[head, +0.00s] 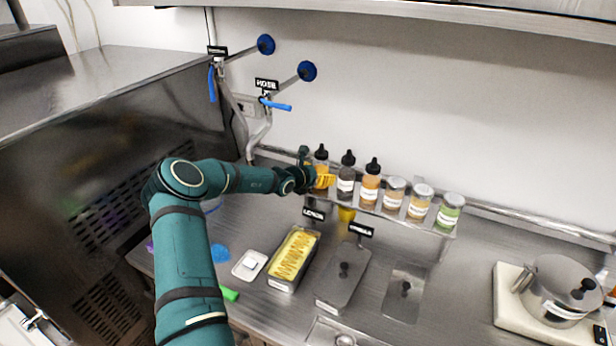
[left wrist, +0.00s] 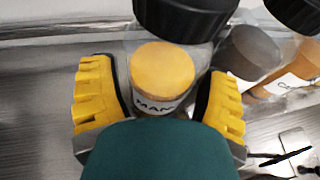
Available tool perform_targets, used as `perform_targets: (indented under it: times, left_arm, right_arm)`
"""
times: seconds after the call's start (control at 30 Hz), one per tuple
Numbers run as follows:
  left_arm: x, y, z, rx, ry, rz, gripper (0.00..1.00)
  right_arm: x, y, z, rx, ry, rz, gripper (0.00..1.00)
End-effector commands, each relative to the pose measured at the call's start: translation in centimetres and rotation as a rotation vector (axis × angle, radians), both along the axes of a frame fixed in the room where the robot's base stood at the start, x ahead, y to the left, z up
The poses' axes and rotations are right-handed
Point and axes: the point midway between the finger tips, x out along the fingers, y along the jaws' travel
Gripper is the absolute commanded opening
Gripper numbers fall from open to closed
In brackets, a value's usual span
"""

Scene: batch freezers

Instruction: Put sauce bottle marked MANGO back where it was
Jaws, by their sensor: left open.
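The sauce bottle marked MANGO (head: 321,158) has a dark cap and yellow-orange sauce. It stands at the left end of the small shelf (head: 402,214), its lower part hidden behind my gripper. In the left wrist view the bottle (left wrist: 162,75) shows a partly hidden label reading "MAN". My left gripper (head: 319,180) is at the bottle. In its wrist view the yellow fingers of the gripper (left wrist: 160,98) are open, one on each side of the bottle, with small gaps. My right gripper is not in view.
A dark bottle (head: 347,176) and an orange bottle (head: 370,184) stand close to the right, then several lidded jars. Below are a pan of yellow ice cream (head: 293,258) and a lidded pan (head: 345,278). A pot (head: 560,290) stands at far right.

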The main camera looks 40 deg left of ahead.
Motion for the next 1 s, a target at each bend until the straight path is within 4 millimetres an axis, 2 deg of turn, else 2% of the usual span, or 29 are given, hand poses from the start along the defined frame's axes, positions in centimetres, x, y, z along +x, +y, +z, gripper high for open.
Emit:
perform_targets:
  times: [0.5,0.7,1.0]
  left_arm:
    - [-8.4,-0.3,3.3,0.002,0.002,0.002,0.76]
    - [-10.0,-0.4,4.0,0.000,0.002,0.001,0.76]
    - [-10.3,-0.5,4.1,-0.001,0.001,0.001,0.76]
  right_arm:
    - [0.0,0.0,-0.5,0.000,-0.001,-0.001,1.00]
    - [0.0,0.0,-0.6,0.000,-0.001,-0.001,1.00]
    - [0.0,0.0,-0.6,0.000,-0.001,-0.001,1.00]
